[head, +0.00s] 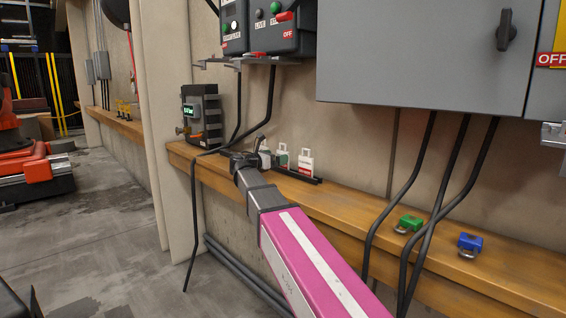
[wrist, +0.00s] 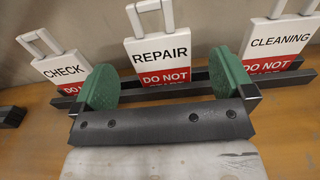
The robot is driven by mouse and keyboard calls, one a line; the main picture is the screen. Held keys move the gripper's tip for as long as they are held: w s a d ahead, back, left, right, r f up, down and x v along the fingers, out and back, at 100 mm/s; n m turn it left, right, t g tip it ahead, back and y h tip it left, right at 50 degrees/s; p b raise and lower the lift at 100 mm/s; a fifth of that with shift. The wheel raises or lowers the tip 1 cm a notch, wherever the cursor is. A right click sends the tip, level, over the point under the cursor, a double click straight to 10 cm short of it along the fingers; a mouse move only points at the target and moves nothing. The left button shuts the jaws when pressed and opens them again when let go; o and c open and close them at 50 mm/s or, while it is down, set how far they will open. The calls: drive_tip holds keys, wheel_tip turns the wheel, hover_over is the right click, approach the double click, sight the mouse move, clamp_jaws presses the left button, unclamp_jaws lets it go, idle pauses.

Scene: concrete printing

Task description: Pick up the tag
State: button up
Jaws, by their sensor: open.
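Three white tags with red lower parts and loop handles stand in a row on a dark rack. In the wrist view they read CHECK (wrist: 62,68) at left, REPAIR (wrist: 158,50) in the middle and CLEANING (wrist: 280,42) at right. My gripper (wrist: 166,82) is open and empty, with its green finger pads set wide apart on either side of the REPAIR tag's face. The pads overlap the neighbouring tags in this view; I cannot tell the exact depth. In the head view the CLEANING tag (head: 305,161) shows clearly, while the other two are partly covered.
The dark rack (wrist: 292,82) lies on a wooden ledge (head: 335,203) against the wall. Green (head: 409,223) and blue (head: 470,243) padlocks lie farther right on it. A control box (head: 202,117) stands at left. Black cables hang in front of the ledge beneath a grey cabinet (head: 420,55).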

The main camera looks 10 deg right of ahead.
sight(282, 152)
drive_tip(key=x, duration=0.4)
drive_tip(key=shift+w+d+f, duration=0.2)
drive_tip(key=shift+w+d, duration=0.1)
drive_tip(key=c, duration=1)
drive_tip(key=shift+r, duration=0.15)
drive_tip(key=shift+r, duration=0.6)
wheel_tip(282, 152, up, 2)
drive_tip(key=shift+r, duration=0.2)
drive_tip(key=s+a+r, duration=0.3)
drive_tip(key=a+r, duration=0.4)
drive_tip(key=a, duration=0.4)
drive_tip(key=shift+a, duration=0.15)
